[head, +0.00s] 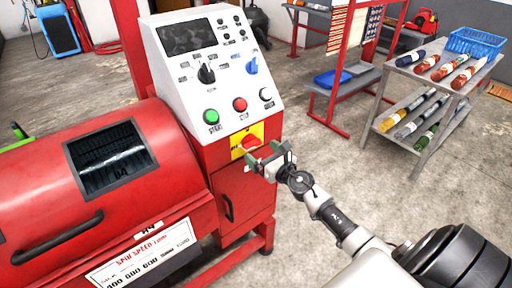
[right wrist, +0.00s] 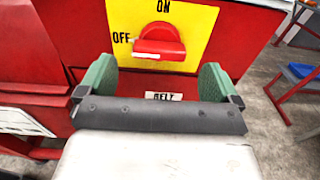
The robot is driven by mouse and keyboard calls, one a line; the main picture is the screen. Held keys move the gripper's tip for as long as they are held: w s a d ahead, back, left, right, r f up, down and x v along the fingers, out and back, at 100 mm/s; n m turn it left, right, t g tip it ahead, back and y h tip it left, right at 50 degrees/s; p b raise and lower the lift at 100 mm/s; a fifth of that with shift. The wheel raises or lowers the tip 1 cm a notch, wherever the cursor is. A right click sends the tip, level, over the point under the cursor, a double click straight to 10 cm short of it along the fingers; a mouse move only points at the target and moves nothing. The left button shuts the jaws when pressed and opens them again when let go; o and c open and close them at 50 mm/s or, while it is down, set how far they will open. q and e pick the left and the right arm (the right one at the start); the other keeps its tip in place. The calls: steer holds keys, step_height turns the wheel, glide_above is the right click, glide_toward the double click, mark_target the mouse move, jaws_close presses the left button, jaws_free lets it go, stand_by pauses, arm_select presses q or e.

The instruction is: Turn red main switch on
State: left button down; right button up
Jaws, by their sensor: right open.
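The red main switch (head: 250,142) sits on a yellow plate on the front of the red machine, below the white control panel. In the right wrist view the red switch handle (right wrist: 159,42) lies roughly horizontal, its left end toward the OFF label, with the ON label above it. My right gripper (head: 268,157) is open in front of the plate; in the right wrist view its green fingers (right wrist: 157,82) stand apart, below and either side of the handle. Nothing is between them, and they appear not to touch the switch. My left gripper is not in view.
The white control panel (head: 215,75) has knobs and green and red buttons above the switch. The red drum (head: 50,170) is at left. A grey shelf (head: 425,90) with rolled rugs stands at right. The concrete floor between is clear.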

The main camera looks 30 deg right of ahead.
mark_target(255, 147)
steer(key=shift+w+a, duration=0.15)
steer(key=shift+w, duration=1.65)
steer(key=c, duration=0.9)
steer(key=shift+c, duration=0.2)
